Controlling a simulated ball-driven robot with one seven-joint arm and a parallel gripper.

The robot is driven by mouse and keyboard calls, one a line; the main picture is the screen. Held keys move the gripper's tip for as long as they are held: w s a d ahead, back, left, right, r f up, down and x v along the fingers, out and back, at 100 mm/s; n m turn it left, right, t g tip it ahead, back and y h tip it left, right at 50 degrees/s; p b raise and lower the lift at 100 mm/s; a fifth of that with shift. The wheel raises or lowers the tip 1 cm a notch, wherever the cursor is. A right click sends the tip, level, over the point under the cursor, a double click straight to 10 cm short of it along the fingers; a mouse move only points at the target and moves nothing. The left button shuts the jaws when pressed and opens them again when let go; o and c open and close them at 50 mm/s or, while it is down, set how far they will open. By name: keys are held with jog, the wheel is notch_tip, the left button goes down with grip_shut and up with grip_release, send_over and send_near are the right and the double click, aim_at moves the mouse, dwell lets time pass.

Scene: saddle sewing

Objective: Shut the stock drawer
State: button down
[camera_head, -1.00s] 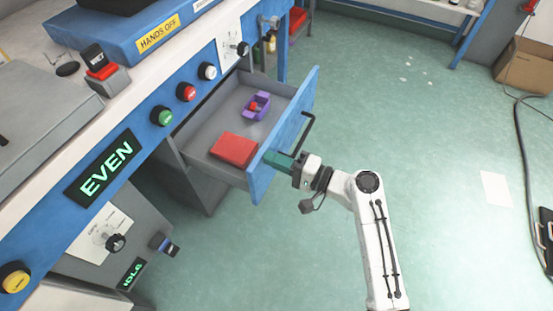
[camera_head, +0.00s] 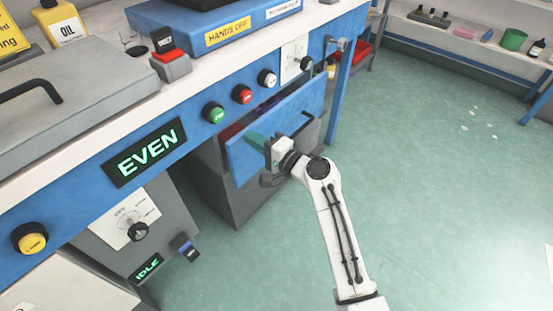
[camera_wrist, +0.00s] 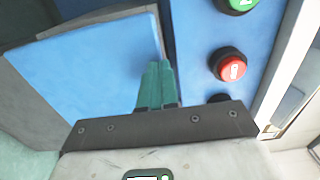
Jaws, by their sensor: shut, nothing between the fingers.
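In the wrist view the shut fingers (camera_wrist: 156,82) lie over the right edge of the blue drawer front (camera_wrist: 90,70). Whether they touch it is hard to tell.
Green (camera_head: 213,113), red (camera_head: 242,94) and white (camera_head: 267,78) buttons sit on the bench front above the drawer. A dial (camera_head: 306,62) is to their right. A bench leg (camera_head: 340,95) stands right of the drawer. The floor (camera_head: 430,180) to the right is clear.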

aim_at(242, 131)
jog(key=b+x, duration=0.1)
jog(key=x, duration=0.3)
jog(key=shift+a+f+b, duration=0.1)
jog(key=shift+a+b, duration=0.05)
jog(key=shift+b, duration=0.2)
jog(key=shift+w+r, duration=0.2)
jog(key=shift+r, duration=0.05)
jog(key=shift+a+r, duration=0.1)
